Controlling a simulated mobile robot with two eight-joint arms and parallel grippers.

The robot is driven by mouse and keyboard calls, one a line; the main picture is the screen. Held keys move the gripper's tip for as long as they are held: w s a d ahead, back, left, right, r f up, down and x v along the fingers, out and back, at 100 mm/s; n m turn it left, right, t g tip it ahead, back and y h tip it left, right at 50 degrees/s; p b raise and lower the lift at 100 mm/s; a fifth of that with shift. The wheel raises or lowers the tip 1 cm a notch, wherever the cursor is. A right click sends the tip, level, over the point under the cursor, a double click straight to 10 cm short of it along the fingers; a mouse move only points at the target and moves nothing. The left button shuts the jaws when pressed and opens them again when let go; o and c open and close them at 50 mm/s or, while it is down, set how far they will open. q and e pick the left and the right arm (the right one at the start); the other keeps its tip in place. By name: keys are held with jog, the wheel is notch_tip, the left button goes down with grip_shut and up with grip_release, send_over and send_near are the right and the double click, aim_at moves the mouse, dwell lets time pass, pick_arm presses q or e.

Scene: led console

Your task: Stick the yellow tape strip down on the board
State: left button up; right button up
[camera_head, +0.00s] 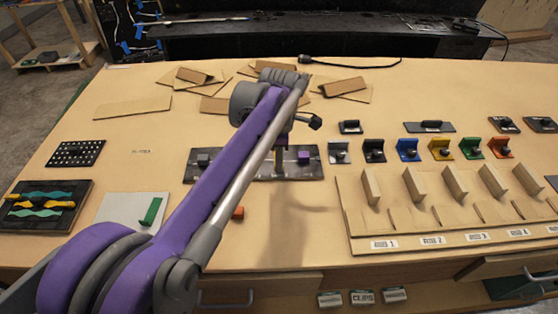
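A yellow strip (61,204) lies on a dark board (14,225) at the far left, between wavy green strips. A pale square sheet (118,207) lies to its right with a green upright piece (151,211) on it. A long dark panel (310,172) lies in the middle with small block-like parts on it. My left arm crosses the picture from the lower left, and its gripper (280,172) points down over this panel, away from the yellow strip. The fingers are small and partly hidden, so their opening cannot be told. My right gripper is out of view.
A wooden rack (347,205) with several upright slats fills the right. Behind it stand coloured L-shaped brackets (408,149). Cardboard pieces (133,107) and a black cable (347,64) lie at the back. A perforated black plate (75,153) lies left. Bare wood shows right of my forearm.

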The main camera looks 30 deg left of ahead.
pick_arm(q)
jog(key=o, duration=0.5)
jog(key=shift+c, duration=0.2)
notch_tip(320, 180, up, 11)
jog(key=p, duration=0.1)
jog(key=shift+s+f, duration=0.1)
jog(key=shift+f, duration=0.1)
